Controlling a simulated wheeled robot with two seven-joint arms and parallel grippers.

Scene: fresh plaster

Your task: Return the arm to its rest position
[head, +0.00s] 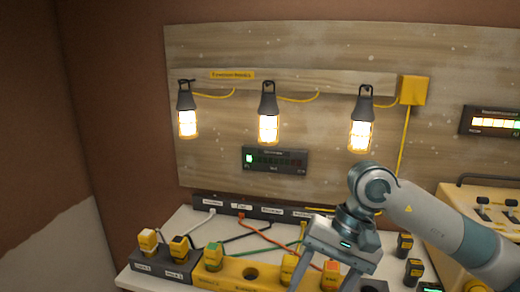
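My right arm (440,228) comes in from the right edge and bends down at a grey wrist joint. My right gripper (325,283) points down over the front of the bench, with its two fingers apart. A yellow block with an orange top (331,272) shows in the gap between the fingers, and I see no contact with it. The fingertips are at or below the bottom edge of the view. My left arm and gripper are not in view.
The white bench (190,222) carries a grey holder (160,268) and a yellow holder (238,277) with yellow blocks, plus loose cables. Three lit caged lamps (268,128) hang on a wooden panel (330,55). A cream case (480,205) stands at right.

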